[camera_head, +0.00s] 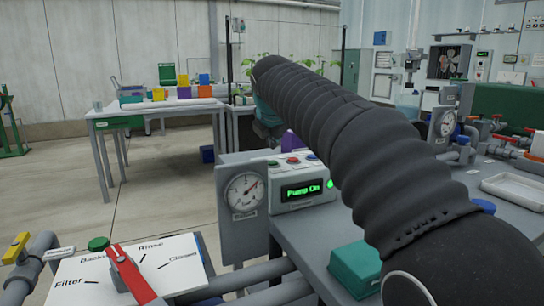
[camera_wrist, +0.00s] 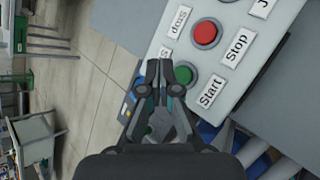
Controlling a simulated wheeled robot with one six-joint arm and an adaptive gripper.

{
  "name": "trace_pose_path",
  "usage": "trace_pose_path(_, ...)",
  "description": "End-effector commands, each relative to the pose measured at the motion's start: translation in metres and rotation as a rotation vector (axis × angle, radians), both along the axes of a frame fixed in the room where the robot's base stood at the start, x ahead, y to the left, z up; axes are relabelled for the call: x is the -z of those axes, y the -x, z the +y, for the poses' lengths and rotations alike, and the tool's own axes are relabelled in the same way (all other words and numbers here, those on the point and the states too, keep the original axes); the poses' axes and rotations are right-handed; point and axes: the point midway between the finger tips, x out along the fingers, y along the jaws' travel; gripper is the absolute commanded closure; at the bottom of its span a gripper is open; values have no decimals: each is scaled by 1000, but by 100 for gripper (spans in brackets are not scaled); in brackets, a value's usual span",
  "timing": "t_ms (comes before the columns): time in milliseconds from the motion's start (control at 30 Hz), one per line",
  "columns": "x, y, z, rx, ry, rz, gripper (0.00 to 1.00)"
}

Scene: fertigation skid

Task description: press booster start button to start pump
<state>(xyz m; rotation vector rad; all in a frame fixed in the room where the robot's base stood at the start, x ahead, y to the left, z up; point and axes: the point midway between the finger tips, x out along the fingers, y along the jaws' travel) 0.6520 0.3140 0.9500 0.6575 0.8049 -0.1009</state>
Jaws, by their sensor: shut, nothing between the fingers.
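The control box (camera_head: 284,208) has a lit display (camera_head: 302,190) reading "Pump On" in green, with a green lamp (camera_head: 330,184) glowing beside it. Green, red and blue buttons sit on its sloped top. In the wrist view, the green start button (camera_wrist: 186,73) lies beside the "Start" label (camera_wrist: 211,92). The red stop button (camera_wrist: 205,33) is above it, by the "Stop" label (camera_wrist: 236,48). My gripper (camera_wrist: 159,70) is shut and empty, its tips just left of the green button. I cannot tell whether they touch it.
A pressure gauge (camera_head: 245,192) is mounted left of the box. A red-handled selector valve (camera_head: 132,275) stands at the lower left. A teal box (camera_head: 355,267) and a white tray (camera_head: 515,189) lie on the bench. The floor (camera_head: 165,190) at left is open.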

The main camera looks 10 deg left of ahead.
Motion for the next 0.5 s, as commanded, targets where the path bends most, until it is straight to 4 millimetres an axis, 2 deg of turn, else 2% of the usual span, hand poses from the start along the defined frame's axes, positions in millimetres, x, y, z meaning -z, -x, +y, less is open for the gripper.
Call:
trace_pose_path(33,-9,0,0,0,0,0,100)
trace_pose_path(300,-27,0,0,1,1,1,100)
trace_pose_path(500,-28,0,0,0,0,0,100)
